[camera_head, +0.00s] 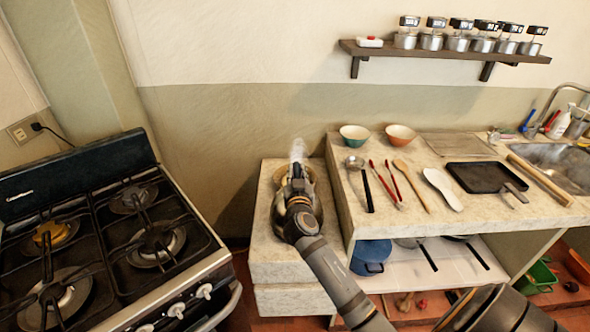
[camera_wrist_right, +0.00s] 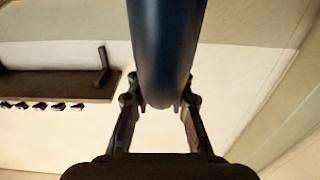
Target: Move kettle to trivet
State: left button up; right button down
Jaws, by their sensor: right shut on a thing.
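The kettle (camera_head: 281,222) is a shiny metal vessel on or just above the small stone counter (camera_head: 267,262) between stove and worktop; I cannot tell if it touches. My right arm comes in from the lower right and covers much of it. My right gripper (camera_head: 297,187) is over the kettle. In the right wrist view, the right gripper (camera_wrist_right: 160,104) is shut on a dark blue rounded bar, the kettle's handle (camera_wrist_right: 165,45). A round tan edge (camera_head: 280,176) shows behind the gripper, perhaps the trivet, mostly hidden. My left gripper is out of view.
The black gas stove (camera_head: 108,240) is at left. The worktop (camera_head: 360,215) at right holds bowls (camera_head: 355,134), utensils and a black tray (camera_head: 482,177). A wall shelf (camera_head: 440,52) with canisters hangs above. White steam (camera_head: 297,150) rises by the gripper.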

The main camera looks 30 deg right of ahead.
jog(key=f, duration=0.1)
jog(key=f+b, duration=0.1)
jog(key=shift+w+d+f, duration=0.25)
jog(key=shift+w+f, duration=0.05)
jog(key=shift+f, duration=0.05)
jog(key=shift+a+r, duration=0.1)
jog(key=shift+r, duration=0.05)
jog(key=shift+s+a+r, duration=0.15)
jog(key=shift+s, duration=0.1)
jog(key=c, duration=1.5)
grip_release()
jog(key=shift+f, duration=0.35)
jog(key=o, duration=0.3)
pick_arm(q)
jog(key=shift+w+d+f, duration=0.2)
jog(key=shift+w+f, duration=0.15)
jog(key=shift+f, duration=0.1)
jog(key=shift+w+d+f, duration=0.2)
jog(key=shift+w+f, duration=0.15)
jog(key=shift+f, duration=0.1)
pick_arm(e)
jog(key=shift+r, duration=0.1)
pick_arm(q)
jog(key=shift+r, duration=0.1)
